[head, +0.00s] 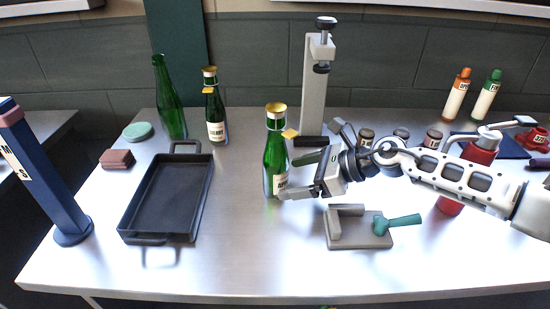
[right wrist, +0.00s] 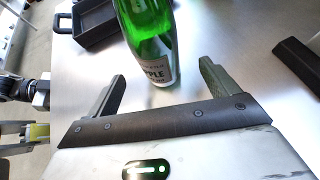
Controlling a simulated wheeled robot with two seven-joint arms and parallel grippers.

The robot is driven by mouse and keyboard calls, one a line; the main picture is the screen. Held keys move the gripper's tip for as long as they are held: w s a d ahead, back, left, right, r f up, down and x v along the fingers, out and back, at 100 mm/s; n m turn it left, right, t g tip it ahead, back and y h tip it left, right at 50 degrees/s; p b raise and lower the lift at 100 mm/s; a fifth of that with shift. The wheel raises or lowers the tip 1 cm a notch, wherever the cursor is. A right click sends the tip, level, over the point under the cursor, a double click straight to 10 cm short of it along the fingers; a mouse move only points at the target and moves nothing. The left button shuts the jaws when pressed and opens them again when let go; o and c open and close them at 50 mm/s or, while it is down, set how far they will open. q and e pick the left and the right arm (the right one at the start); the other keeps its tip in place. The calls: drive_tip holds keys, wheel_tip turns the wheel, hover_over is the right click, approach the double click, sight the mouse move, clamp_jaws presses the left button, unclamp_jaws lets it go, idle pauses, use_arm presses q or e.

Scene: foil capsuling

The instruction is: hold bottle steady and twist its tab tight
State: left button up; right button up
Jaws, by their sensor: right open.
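A green bottle (head: 275,160) with a gold cap (head: 276,109) stands upright near the table's middle. An orange-yellow tab (head: 290,134) sticks out to the right of its neck. My right gripper (head: 300,176) is open at the bottle's right side, fingers pointing at its lower body. In the right wrist view the bottle (right wrist: 150,40) stands in front of the open fingers (right wrist: 160,88), its pale label facing me; the top is out of frame. I cannot tell whether a finger touches it.
A black tray (head: 170,200) lies left of the bottle. Behind are a plain green bottle (head: 168,98), another gold-capped bottle (head: 216,120) and a grey press stand (head: 314,90). A grey fixture with a green handle (head: 398,223) sits front right. The front table is clear.

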sight(280, 180)
drive_tip(key=shift+b+x, duration=0.9)
drive_tip(key=shift+x, duration=1.3)
drive_tip(key=shift+r, duration=0.1)
drive_tip(key=c, duration=1.5)
drive_tip(key=shift+c, duration=0.2)
